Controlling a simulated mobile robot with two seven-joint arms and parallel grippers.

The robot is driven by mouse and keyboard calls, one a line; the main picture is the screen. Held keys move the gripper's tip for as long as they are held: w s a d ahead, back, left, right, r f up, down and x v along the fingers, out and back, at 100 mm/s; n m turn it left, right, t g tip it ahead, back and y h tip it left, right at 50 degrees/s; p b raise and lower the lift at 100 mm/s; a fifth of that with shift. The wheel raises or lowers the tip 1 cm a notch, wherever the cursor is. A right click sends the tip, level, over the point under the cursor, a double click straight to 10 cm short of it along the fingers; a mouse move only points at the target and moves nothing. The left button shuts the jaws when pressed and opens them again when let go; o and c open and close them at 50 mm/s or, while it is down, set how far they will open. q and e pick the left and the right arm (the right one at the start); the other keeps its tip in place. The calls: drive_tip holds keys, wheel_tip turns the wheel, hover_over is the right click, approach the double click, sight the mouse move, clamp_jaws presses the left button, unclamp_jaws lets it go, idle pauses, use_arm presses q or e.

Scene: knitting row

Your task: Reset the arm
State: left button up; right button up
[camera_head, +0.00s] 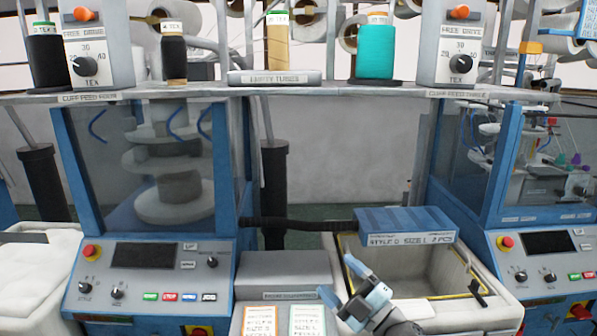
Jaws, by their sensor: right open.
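My right gripper (339,277) is at the bottom centre, coming in from the lower edge. Its two light blue and grey fingers are spread apart with nothing between them. It appears in front of the left part of an open bin (487,318) with a yellow inner line; whether it is over the bin or short of it I cannot tell. My left gripper is not in view.
A shelf (335,91) across the back carries black, tan and teal yarn cones (375,52) and two dial boxes. Blue knitting machines (148,277) stand left and right. A grey box (285,268) and two cards (308,320) are left of the gripper. A blue flap (405,222) overhangs the bin.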

drive_tip(key=s+d+f+m+h, duration=0.4)
drive_tip(key=s+f+m+h, duration=0.25)
drive_tip(key=f, duration=0.45)
drive_tip(key=s+d+f+m+h, duration=0.45)
drive_tip(key=s+f+m, duration=0.3)
drive_tip(key=f, duration=0.25)
drive_tip(key=s+d+f+m+g+h, duration=0.1)
drive_tip(key=s+f+m+g, duration=0.1)
drive_tip(key=s+f, duration=0.3)
drive_tip(key=s+d+f+m+g+h+p, duration=0.1)
drive_tip(key=s+d+f+m+g, duration=0.1)
drive_tip(key=s+f, duration=0.4)
drive_tip(key=s+m, duration=0.1)
drive_tip(key=s, duration=0.3)
drive_tip(key=shift+s+f+h, duration=0.15)
drive_tip(key=shift+s+h, duration=0.15)
